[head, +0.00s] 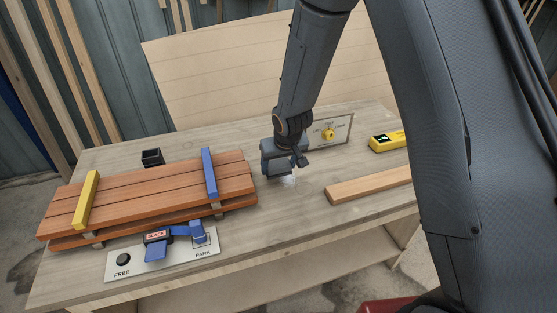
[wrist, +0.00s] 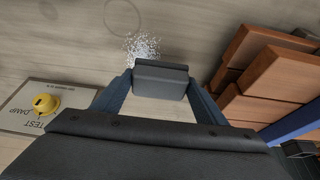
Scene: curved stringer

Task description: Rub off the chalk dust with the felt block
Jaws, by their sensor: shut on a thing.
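My gripper (head: 284,164) is low over the middle of the workbench, to the right of the stacked boards. In the wrist view my gripper (wrist: 158,84) is shut on the dark grey felt block (wrist: 160,70), which sits between the two fingers. White chalk dust (wrist: 142,47) lies in a speckled patch on the bench, right beside the block's far edge. In the head view the chalk dust (head: 287,181) shows faintly by the gripper. I cannot tell whether the block touches the bench.
Reddish boards (head: 150,195) with yellow and blue straps lie at left. A FREE/PARK plate (head: 150,262) is in front. A test plate (head: 335,131) with a yellow knob is behind right. A yellow meter (head: 386,141) and a wooden strip (head: 365,186) lie at right. A small black box (head: 152,157) stands behind the boards.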

